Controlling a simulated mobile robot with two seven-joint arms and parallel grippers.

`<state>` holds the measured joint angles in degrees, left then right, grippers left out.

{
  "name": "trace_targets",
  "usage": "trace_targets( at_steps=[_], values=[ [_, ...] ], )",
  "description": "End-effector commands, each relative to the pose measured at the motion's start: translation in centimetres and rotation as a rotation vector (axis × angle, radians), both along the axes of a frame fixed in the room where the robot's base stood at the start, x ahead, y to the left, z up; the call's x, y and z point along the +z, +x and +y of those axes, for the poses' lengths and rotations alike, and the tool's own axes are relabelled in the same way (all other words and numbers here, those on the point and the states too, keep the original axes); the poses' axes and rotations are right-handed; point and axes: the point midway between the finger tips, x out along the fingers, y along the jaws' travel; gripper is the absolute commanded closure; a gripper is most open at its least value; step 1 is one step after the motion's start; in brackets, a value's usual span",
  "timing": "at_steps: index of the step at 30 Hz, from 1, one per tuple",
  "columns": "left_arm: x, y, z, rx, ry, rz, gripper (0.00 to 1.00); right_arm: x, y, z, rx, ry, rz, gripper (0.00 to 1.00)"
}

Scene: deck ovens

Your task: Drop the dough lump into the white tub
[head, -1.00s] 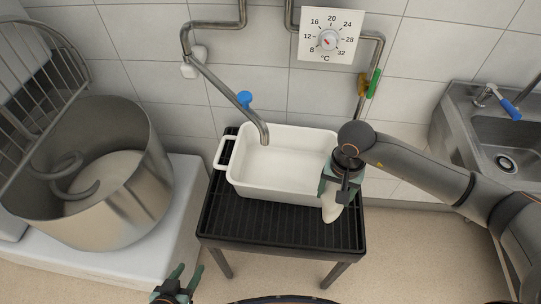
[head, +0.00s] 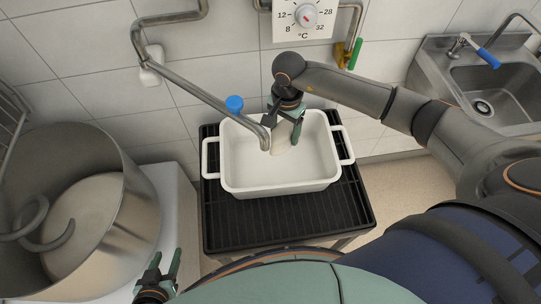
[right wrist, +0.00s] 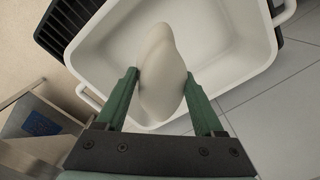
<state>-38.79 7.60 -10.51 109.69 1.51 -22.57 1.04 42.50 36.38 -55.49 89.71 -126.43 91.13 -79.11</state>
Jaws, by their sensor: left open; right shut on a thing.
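The white tub (head: 280,188) stands on a black slatted rack table, with a handle at each end. My right gripper (head: 284,127) is over the back part of the tub's opening, shut on the pale dough lump (head: 278,147). In the right wrist view the long, smooth lump (right wrist: 163,75) is pinched between the two green fingers, with the tub's white inside (right wrist: 220,45) behind it. I cannot tell how far the lump is above the tub's floor. My left gripper (head: 161,268) is open and empty at the lower left, away from the tub.
The water pipe's spout (head: 264,140) with a blue knob (head: 235,104) hangs over the tub, close left of my right gripper. A steel mixer bowl (head: 110,225) with a hook stands at left. A sink (head: 490,90) is at back right. The rack's front (head: 280,222) is bare.

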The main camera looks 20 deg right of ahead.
Motion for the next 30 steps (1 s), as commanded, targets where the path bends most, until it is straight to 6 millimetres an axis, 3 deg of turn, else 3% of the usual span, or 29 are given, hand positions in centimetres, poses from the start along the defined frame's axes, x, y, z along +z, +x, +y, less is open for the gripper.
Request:
trace_targets(
  at_steps=[5, 18, 29, 30],
  values=[
    [-0.7, -0.1, 0.0, 0.000, -0.001, 0.002, 0.50, -0.8, 0.1, 0.0, -0.003, 0.002, -0.001, 1.00],
    [-3.9, -0.2, -0.1, -0.001, -0.001, 0.004, 0.50, -5.5, 0.1, 0.1, -0.001, 0.002, -0.002, 1.00],
    [-4.0, -0.2, -0.1, -0.001, -0.001, 0.004, 0.50, -5.9, 0.1, 0.0, -0.001, 0.001, -0.002, 1.00],
    [-4.0, -0.2, -0.1, -0.001, -0.001, 0.004, 0.50, -5.8, 0.1, 0.0, -0.001, 0.001, -0.002, 0.26]
  ],
)
